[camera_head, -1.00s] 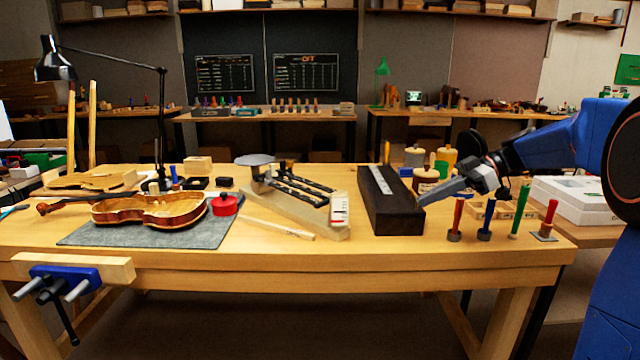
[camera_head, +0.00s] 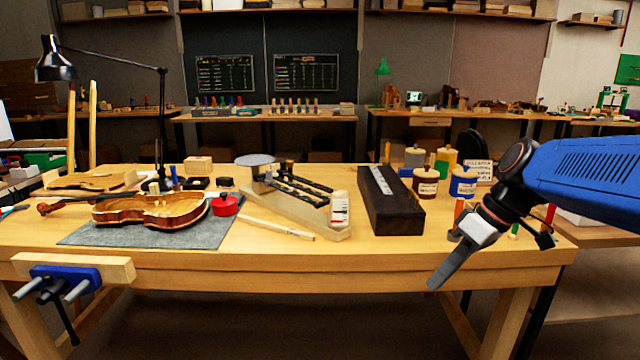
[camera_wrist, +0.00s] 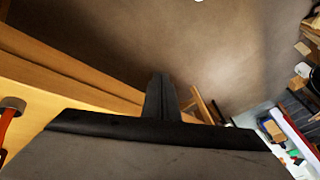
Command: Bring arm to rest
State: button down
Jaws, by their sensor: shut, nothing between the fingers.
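My gripper (camera_head: 437,281) is shut and empty. In the head view it points down and left, in front of the workbench's (camera_head: 360,258) front edge at the right end. My blue arm comes in from the right and hides part of the clamp tools behind it. In the wrist view my shut gripper fingers (camera_wrist: 160,97) show in the middle, over the brown floor, with the bench edge to the left.
A red-handled tool (camera_head: 459,212) and other upright tools stand close behind my gripper. The floor (camera_head: 380,320) in front is free.

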jog(key=s+d+f+m+t+h, duration=0.3)
jog(key=s+d+f+m+h, duration=0.2)
jog(key=s, duration=0.9)
notch_tip(320, 180, down, 5)
jog(key=m, duration=0.2)
jog(key=shift+d+r+m+t, duration=0.2)
jog(key=shift+m+t, duration=0.1)
jog(key=shift+m, duration=0.1)
